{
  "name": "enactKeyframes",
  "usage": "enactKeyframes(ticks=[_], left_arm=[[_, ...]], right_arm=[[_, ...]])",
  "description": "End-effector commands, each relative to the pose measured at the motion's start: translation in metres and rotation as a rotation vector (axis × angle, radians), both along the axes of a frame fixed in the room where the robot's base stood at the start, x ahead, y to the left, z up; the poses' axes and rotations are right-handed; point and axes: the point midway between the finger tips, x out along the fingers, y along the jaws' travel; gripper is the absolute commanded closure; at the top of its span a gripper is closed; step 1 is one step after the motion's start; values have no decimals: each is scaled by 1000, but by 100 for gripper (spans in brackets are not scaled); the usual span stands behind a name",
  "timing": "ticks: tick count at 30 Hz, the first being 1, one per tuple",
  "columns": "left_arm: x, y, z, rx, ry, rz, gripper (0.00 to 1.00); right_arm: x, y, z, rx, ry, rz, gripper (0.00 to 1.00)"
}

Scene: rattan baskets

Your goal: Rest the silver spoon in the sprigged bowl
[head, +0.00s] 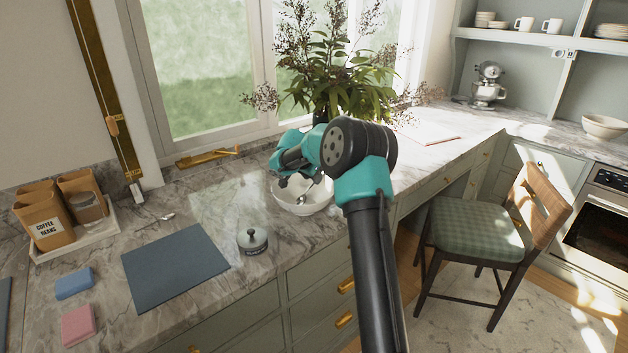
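A white bowl (318,206) stands on the marble counter near its front edge; I cannot make out a sprig pattern on it. A small silver spoon-like piece (302,199) shows inside the bowl, partly hidden by my arm. A small silver spoon (166,216) lies on the counter beside the white tray. My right gripper (296,180) is over the bowl, pointing down. Its fingers are small and partly hidden, so I cannot tell whether they are open or touch the spoon piece. My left gripper is out of view.
A white tray (92,240) holds brown canisters (44,222). A dark mat (177,268), a lidded pot (252,241), and blue (73,283) and pink (78,325) blocks lie left of the bowl. A leafy plant (335,75) stands behind my arm. A chair (490,235) stands right.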

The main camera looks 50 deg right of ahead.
Motion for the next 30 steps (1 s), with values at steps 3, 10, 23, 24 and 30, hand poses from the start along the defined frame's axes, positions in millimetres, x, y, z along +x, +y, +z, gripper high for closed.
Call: enactKeyframes(ticks=[3, 10, 23, 24, 30], left_arm=[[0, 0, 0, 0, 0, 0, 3], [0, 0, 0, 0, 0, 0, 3], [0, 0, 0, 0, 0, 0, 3], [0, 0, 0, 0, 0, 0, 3], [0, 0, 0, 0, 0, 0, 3]], right_arm=[[-1, 11, 19, -1, -3, 1, 60], [-3, 34, 56, 0, -2, 1, 60], [-7, 73, 120, -1, -1, 0, 60], [-8, 75, 124, 0, -1, 1, 60], [-8, 80, 130, 1, 2, 0, 60]])
